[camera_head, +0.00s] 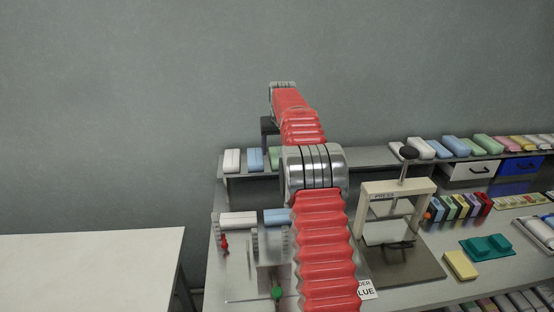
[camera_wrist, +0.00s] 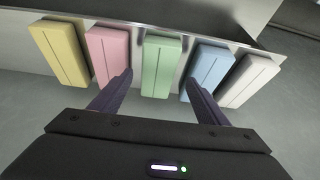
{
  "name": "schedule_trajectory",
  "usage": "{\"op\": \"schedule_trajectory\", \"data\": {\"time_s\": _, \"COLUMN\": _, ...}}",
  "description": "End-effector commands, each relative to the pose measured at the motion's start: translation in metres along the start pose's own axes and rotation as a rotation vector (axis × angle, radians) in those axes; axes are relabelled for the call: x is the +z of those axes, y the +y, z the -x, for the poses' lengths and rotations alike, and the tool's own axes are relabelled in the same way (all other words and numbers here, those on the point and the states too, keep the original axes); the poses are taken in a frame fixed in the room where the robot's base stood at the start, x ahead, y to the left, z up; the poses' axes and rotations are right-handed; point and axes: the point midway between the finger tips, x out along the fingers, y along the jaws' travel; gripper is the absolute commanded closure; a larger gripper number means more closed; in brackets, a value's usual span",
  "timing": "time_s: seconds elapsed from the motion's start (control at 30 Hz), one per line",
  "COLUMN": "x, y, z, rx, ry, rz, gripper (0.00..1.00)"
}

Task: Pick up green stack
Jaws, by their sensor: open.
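The green stack (camera_wrist: 161,66) is a pale green block with a dark line along its length. It lies in a row on a grey shelf, in the middle of the wrist view. My gripper (camera_wrist: 158,88) is open, with one dark finger on each side of the green stack's near end. The fingers look apart from it, and I cannot tell how far they are above it. In the head view a small part of the green stack (camera_head: 275,157) shows on the shelf, and my arm hides the rest of it and the gripper.
In the wrist view a pink stack (camera_wrist: 108,55) and a yellow stack (camera_wrist: 60,52) lie left of the green one. A blue stack (camera_wrist: 209,68) and a white stack (camera_wrist: 252,80) lie right. The press (camera_head: 397,210) stands on the bench right of my arm. A white table (camera_head: 90,265) is at left.

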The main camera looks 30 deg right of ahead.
Motion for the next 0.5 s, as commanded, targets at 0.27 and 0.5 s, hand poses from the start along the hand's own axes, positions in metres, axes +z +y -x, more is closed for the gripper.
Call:
{"op": "schedule_trajectory", "data": {"time_s": 0.27, "x": 0.000, "y": 0.003, "z": -0.036, "rx": -0.001, "ry": -0.001, "rz": 0.000, "gripper": 0.31}}
{"op": "schedule_trajectory", "data": {"time_s": 0.5, "x": 0.000, "y": 0.003, "z": -0.043, "rx": -0.001, "ry": 0.001, "rz": 0.000, "gripper": 0.31}}
